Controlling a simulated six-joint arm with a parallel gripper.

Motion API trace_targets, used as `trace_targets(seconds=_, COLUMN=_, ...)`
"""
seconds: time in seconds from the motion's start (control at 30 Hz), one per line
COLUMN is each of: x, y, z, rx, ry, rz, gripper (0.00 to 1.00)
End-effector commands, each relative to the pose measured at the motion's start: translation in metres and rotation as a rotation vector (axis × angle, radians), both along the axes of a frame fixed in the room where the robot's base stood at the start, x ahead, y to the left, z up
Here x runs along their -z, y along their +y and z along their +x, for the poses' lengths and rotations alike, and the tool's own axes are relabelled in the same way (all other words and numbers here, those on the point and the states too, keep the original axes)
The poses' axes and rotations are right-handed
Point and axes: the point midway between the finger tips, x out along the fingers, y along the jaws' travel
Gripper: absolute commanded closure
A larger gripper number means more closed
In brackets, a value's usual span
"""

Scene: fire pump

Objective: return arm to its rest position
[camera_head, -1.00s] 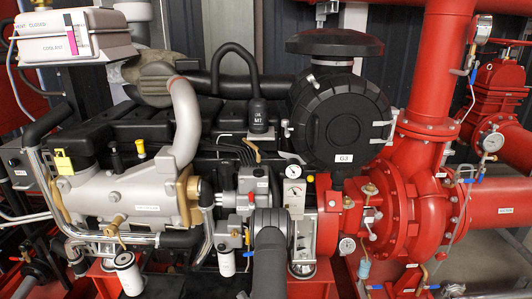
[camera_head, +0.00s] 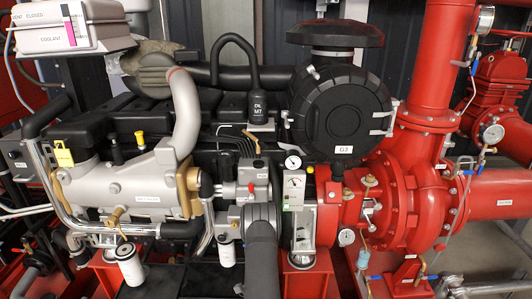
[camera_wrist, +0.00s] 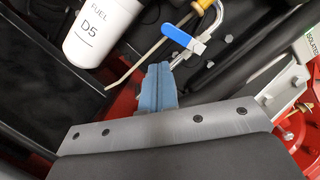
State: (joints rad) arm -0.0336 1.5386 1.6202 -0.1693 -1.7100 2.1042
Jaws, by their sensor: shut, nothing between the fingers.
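In the wrist view my gripper (camera_wrist: 162,75) shows as two blue fingertips pressed together, with nothing between them. They point toward a white filter marked FUEL D5 (camera_wrist: 102,32) and a small valve with a blue lever (camera_wrist: 184,38), apart from the filter; I cannot tell how far the fingertips are from the valve. In the head view my dark grey arm rises from the bottom edge in front of the engine. My fingertips cannot be made out there.
The grey heat exchanger (camera_head: 125,189) and white filters (camera_head: 130,265) lie left of my arm. A sight-glass panel with a gauge (camera_head: 293,162) stands close on its right. The red pump (camera_head: 405,190) and black round air filter housing (camera_head: 340,110) are farther right.

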Motion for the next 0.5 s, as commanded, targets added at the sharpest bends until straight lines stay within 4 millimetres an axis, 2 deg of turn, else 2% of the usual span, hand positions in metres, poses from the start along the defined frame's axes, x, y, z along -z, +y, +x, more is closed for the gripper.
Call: trace_targets(seconds=0.5, x=-0.007, y=-0.044, z=0.023, rx=0.000, ry=0.001, rz=-0.441, gripper=1.00)
